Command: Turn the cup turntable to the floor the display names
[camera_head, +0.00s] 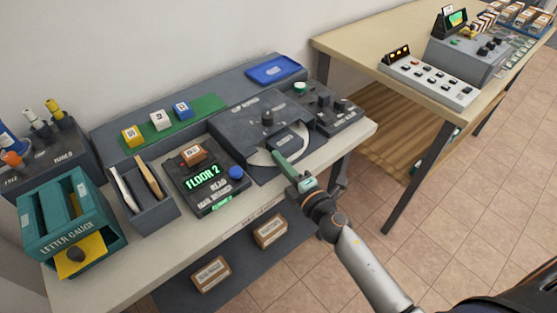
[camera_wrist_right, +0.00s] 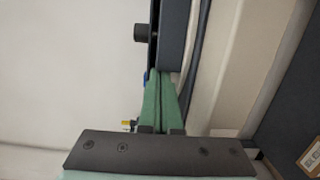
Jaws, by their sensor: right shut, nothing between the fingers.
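The cup turntable is a dark grey housing (camera_head: 235,125) on the bench, with a dark knob (camera_head: 267,117) on top and a pale curved disc edge (camera_head: 262,157) showing at its front. A small dark block with a light label (camera_head: 290,139) sits on its front right. The display (camera_head: 204,177) left of it reads "FLOOR 2" in green. My right gripper (camera_head: 277,158) has green fingers, shut and empty, at the front of the turntable by the disc edge; contact is unclear. In the right wrist view the fingers (camera_wrist_right: 160,80) lie together beside a dark edge. My left gripper is out of view.
A panel with a green button (camera_head: 300,88) stands right of the turntable. A blue tray (camera_head: 273,70) lies behind. A grey letter bin (camera_head: 145,205) and teal letter gauge (camera_head: 68,222) stand left. Parcels (camera_head: 270,232) lie on the lower shelf. A second table (camera_head: 350,42) stands right.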

